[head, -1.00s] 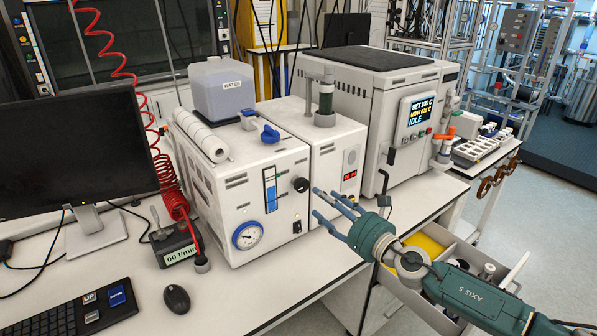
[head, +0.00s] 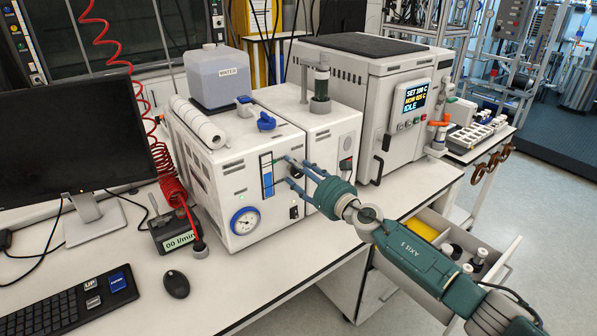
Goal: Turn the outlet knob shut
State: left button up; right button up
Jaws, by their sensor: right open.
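The black round knob (head: 296,173) is on the front panel of the white instrument (head: 240,180), right of a blue-and-white level gauge. It is partly covered by my right gripper (head: 289,171). My right gripper is open, its fingers above and below the knob. I cannot tell whether they touch it. No label shows which knob is the outlet. My left gripper is not in view.
A box-shaped reactor with a display (head: 415,97) stands to the right. An open drawer (head: 492,268) is below my right arm. A monitor (head: 75,140), keyboard (head: 70,309) and mouse (head: 176,284) are at left.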

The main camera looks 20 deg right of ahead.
jog(key=c, duration=1.2)
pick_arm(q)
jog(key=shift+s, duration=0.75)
pick_arm(e)
jog(key=shift+r, duration=0.1)
